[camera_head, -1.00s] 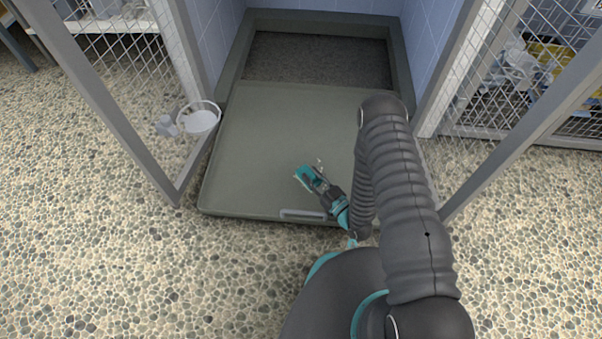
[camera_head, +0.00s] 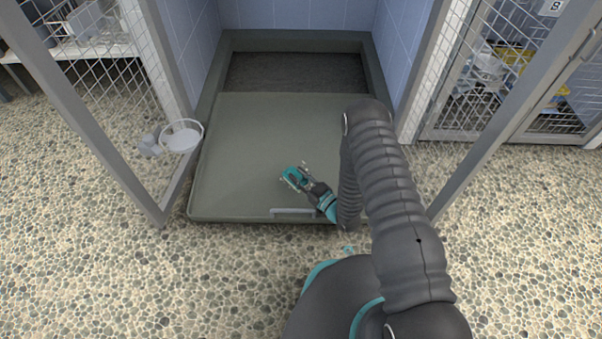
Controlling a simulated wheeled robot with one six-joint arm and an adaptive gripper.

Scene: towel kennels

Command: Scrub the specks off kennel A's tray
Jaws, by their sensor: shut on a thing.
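A flat grey-green tray (camera_head: 240,140) lies pulled out of the kennel's open front, with a pale bar handle (camera_head: 293,211) at its front edge. I can make out no specks on it at this size. My gripper (camera_head: 294,178), dark with teal parts, is low over the tray's front middle, just behind the handle. It is shut on a small held object (camera_head: 284,179) with a pale edge, mostly hidden by the fingers. I cannot tell whether that object touches the tray. My arm hides the tray's right side.
Kennel doors stand open on both sides, the left frame (camera_head: 95,120) and right frame (camera_head: 500,125) flanking the tray. A white bowl (camera_head: 181,137) is at the left door near the tray. A mesh kennel (camera_head: 530,75) is at right. The pebbled floor in front is clear.

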